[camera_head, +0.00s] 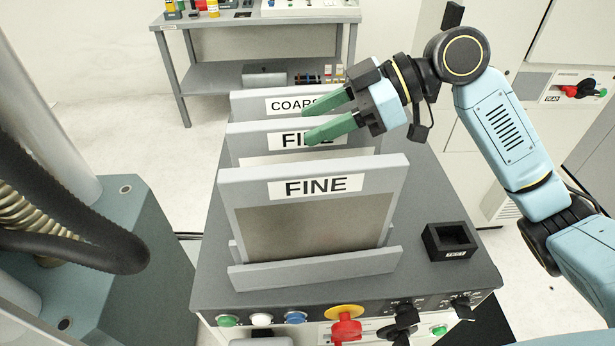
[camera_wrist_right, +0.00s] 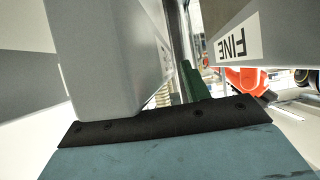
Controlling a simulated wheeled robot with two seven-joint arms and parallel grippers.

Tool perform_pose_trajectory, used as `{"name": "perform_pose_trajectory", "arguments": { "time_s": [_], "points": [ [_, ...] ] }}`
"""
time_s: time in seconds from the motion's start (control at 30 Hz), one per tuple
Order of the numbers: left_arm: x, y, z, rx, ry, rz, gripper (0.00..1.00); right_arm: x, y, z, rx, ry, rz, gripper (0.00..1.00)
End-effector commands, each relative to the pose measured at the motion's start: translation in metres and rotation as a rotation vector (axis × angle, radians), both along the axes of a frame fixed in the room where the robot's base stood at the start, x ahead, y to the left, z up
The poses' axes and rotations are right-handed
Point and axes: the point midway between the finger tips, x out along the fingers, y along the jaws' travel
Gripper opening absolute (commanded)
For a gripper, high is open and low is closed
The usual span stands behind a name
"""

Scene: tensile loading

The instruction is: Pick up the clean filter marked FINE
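Three grey-framed filters stand upright one behind another on the machine top. The front FINE filter (camera_head: 317,222) has a brownish, dirty-looking panel. The middle FINE filter (camera_head: 252,145) shows a pale strip of panel; the rest is hidden behind the front one. My right gripper (camera_head: 306,122) has its green fingers apart at the middle filter's top edge, one over the COARSE label, one over the middle FINE label. In the right wrist view a green finger (camera_wrist_right: 194,84) sits between a close grey frame (camera_wrist_right: 105,60) and a FINE-labelled frame (camera_wrist_right: 238,45); contact is unclear. My left gripper is out of view.
The rear filter, labelled COARSE (camera_head: 258,105), stands close behind. A small black tray (camera_head: 450,241) lies right of the filters. A side table (camera_head: 220,78) stands at the back.

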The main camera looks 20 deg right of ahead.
Motion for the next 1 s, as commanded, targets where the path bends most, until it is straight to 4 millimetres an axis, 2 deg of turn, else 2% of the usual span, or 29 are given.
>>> {"name": "perform_pose_trajectory", "arguments": {
  "time_s": [0.07, 0.33, 0.77, 1.0],
  "points": [
    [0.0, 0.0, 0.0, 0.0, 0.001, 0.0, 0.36, 0.0, 0.0, 0.0, 0.0, 0.0, 0.0, 0.35],
    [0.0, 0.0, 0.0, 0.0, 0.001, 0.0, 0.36, 0.0, 0.0, 0.0, 0.0, 0.0, -0.001, 0.0],
    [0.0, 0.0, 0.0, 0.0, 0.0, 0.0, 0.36, 0.001, -0.001, 0.003, 0.001, -0.002, -0.004, 0.0],
    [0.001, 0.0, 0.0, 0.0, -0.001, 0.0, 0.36, 0.001, -0.001, 0.023, 0.002, -0.006, -0.004, 0.0]
  ]
}}
